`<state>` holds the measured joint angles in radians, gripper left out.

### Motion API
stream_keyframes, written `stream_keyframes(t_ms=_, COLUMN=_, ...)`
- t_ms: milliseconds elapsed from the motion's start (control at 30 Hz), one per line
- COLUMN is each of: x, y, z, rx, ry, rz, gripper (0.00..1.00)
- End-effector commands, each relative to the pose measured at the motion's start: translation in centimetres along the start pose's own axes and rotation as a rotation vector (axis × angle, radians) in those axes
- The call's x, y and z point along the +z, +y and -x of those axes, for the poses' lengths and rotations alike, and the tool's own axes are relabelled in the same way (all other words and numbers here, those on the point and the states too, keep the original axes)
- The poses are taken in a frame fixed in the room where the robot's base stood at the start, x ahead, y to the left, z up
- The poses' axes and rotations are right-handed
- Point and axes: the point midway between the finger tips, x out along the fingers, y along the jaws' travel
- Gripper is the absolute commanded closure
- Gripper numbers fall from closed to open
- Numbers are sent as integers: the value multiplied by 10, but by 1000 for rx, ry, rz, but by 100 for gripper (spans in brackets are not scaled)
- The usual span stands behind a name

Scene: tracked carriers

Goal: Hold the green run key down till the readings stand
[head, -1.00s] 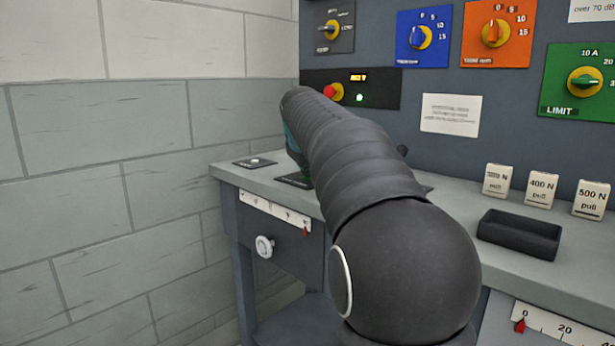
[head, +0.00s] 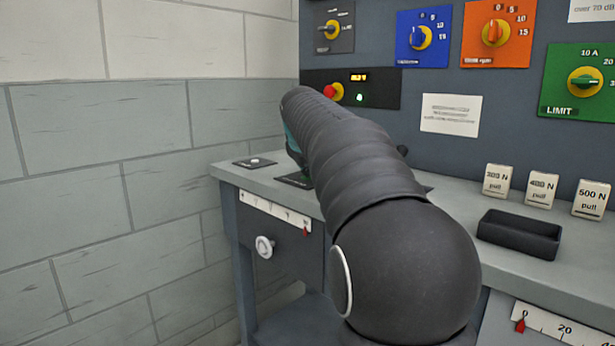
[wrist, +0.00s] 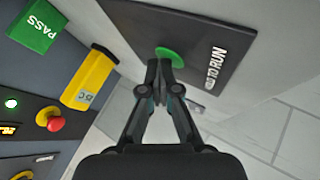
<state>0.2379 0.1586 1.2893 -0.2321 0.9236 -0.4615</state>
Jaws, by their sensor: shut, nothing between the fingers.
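The green run key (wrist: 176,58) is a round button on a dark plate (wrist: 200,30) whose visible lettering ends in "TO RUN". In the wrist view, my gripper (wrist: 159,72) is shut and empty, its fingertips at the key's near edge and covering part of it. I cannot tell how far down the key is. In the head view, my arm hides the key and the gripper; a bit of the dark plate (head: 293,181) shows on the bench. A small lit display (head: 358,77) is on the black panel, its digits too blurred to read, above a lit green lamp (head: 360,97).
A yellow block (wrist: 90,78) and a green PASS block (wrist: 38,27) stand near the plate in the wrist view. A red button (head: 332,91) is on the panel. A black tray (head: 519,236) and several white "pull" blocks (head: 541,189) sit on the bench at right.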

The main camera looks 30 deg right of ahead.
Motion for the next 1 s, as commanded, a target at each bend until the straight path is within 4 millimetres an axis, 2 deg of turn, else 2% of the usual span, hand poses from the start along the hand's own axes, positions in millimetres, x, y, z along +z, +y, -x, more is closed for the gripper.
stream_keyframes(t_ms=233, x=-1, y=1, z=1, rx=-1, ry=-2, rz=0, gripper=100)
stream_keyframes(t_ms=600, x=-10, y=10, z=13, rx=-1, ry=-1, rz=0, gripper=100)
stream_keyframes(t_ms=1000, x=-10, y=10, z=14, rx=0, ry=0, rz=0, gripper=100)
